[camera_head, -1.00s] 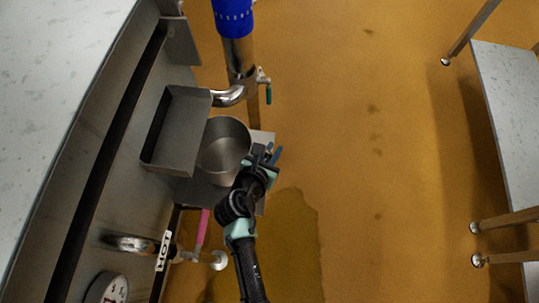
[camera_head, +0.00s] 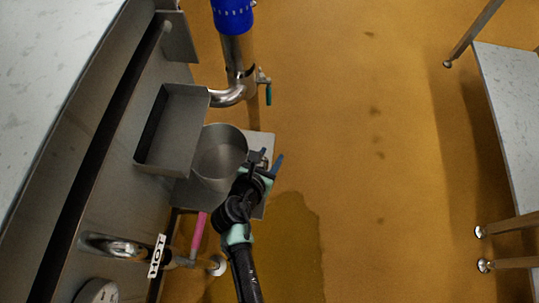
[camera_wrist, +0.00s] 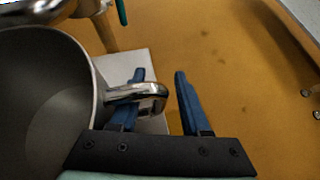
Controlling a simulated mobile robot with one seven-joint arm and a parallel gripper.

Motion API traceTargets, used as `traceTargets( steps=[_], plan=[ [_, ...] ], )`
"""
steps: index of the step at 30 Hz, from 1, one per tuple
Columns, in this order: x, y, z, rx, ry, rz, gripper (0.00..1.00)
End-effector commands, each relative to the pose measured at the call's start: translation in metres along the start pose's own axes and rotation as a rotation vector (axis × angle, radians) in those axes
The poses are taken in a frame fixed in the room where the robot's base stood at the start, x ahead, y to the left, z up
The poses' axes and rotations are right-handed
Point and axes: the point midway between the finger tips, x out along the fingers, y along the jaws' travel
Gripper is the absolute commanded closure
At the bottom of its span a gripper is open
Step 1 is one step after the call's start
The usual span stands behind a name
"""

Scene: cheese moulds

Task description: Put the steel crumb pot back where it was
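The steel pot (camera_head: 219,154) stands upright on a grey stand below the sink edge; it fills the left of the wrist view (camera_wrist: 45,95). Its shiny handle (camera_wrist: 140,92) points right, toward my gripper. My gripper (camera_head: 267,162) is at the pot's right side, with its blue fingers spread apart. In the wrist view my gripper (camera_wrist: 160,95) has the handle crossing its left finger and ending in the gap, clear of the right finger. I cannot tell whether the left finger touches the handle.
A grey open tray (camera_head: 176,133) is left of the pot. A pipe with a green-lever valve (camera_head: 266,88) stands behind. A pink-handled tool (camera_head: 199,235) and a HOT sign (camera_head: 157,256) are in front. The floor to the right is clear up to a table (camera_head: 510,120).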

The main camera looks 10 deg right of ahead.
Motion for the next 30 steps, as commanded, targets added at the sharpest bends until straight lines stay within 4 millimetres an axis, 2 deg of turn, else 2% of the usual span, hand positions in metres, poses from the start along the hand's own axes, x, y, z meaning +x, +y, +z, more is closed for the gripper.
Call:
traceTargets(
  steps=[5,8,15,21,25,30],
  plan=[
    [-0.004,0.000,0.003,0.001,0.000,0.001,0.53],
    [-0.017,0.001,0.004,-0.001,0.001,0.002,0.53],
    [-0.070,0.001,0.005,-0.002,0.002,0.003,0.53],
    [-0.105,0.000,0.004,-0.001,0.002,0.001,0.53],
    [-0.118,0.001,0.003,-0.001,0.000,0.001,0.53],
    [-0.122,0.000,0.002,0.000,0.000,0.000,0.53]
  ],
)
